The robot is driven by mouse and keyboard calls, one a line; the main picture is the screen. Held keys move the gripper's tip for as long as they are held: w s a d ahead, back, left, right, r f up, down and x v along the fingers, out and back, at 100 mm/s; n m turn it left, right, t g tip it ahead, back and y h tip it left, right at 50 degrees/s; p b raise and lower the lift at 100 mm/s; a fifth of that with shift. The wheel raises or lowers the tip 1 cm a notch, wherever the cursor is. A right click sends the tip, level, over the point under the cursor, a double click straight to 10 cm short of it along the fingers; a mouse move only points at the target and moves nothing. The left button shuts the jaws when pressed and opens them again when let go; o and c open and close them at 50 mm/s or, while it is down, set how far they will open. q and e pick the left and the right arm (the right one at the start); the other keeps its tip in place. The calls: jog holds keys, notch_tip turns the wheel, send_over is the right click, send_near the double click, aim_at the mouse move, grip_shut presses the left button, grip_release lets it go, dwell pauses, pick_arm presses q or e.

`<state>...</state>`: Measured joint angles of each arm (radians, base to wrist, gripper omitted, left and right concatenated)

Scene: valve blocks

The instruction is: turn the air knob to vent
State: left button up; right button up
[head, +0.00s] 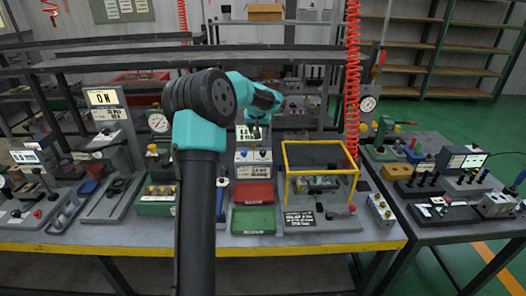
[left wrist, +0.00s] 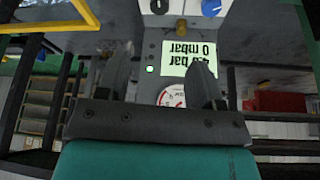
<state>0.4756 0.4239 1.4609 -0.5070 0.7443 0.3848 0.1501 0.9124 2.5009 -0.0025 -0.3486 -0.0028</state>
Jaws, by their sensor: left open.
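A grey valve block (head: 254,171) stands near the middle of the table, with small knobs on its upper face. In the left wrist view a blue knob (left wrist: 211,6) and a black knob (left wrist: 160,6) show at the top edge, cut off. I cannot read which is the air knob or its setting. A lit display (left wrist: 190,58) reads about 4.0 bar and 0 mbar, upside down. My left gripper (head: 257,132) is just above and behind the knobs. In the wrist view its two fingers (left wrist: 160,72) are apart with nothing between them. My right gripper is out of view.
A yellow-framed clear box (head: 320,172) stands right of the block. A red tray (head: 253,194) and a green tray (head: 254,220) lie in front. A red coiled hose (head: 352,80) hangs at the right. A round gauge (left wrist: 172,96) shows partly behind the gripper.

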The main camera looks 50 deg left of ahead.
aim_at(262, 151)
pick_arm(q)
jog(key=x, duration=1.5)
jog(key=shift+w, duration=0.1)
jog(key=shift+c, duration=0.2)
jog(key=c, duration=0.9)
jog(key=shift+m, duration=0.4)
jog(key=m, duration=0.2)
jog(key=m+h, duration=0.1)
jog(key=shift+a+m+t+h, duration=0.2)
jog(key=shift+m+t+h, duration=0.1)
jog(key=shift+m, duration=0.1)
jog(key=shift+a+m+h, duration=0.1)
jog(key=shift+m+h, duration=0.7)
jog(key=shift+m, duration=1.4)
